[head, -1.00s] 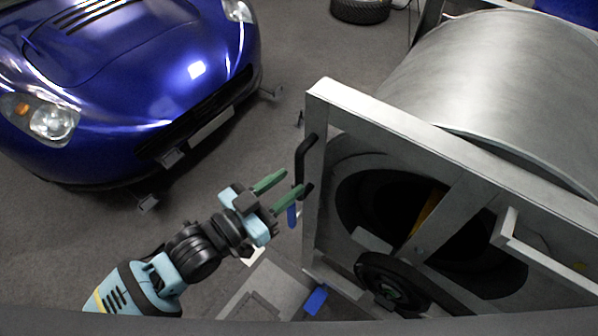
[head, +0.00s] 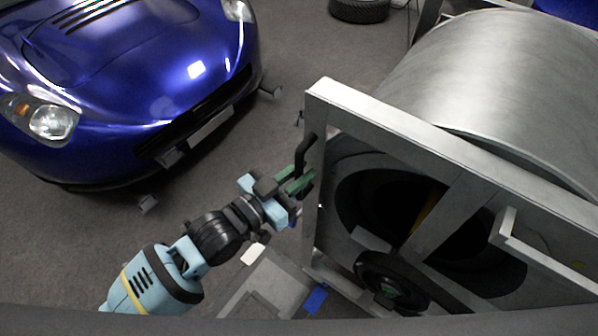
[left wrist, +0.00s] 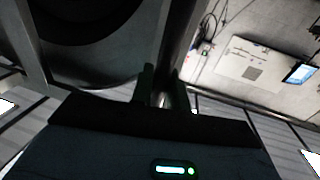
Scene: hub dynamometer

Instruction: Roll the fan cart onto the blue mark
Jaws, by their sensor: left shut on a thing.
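The fan cart (head: 320,110) is a large grey metal drum in a square frame, at the right of the head view. A black bar handle (head: 306,150) stands on the left side of its frame. My left gripper (head: 302,180) is shut on this handle, its green fingers around the lower part. In the left wrist view the fingers (left wrist: 160,88) close about a dark bar, in deep shadow. My right gripper is not in view.
A blue car (head: 130,90) stands at the left, with open grey floor between it and the cart. A black wheel (head: 390,278) sits at the cart's lower front. A tyre (head: 360,10) lies at the back.

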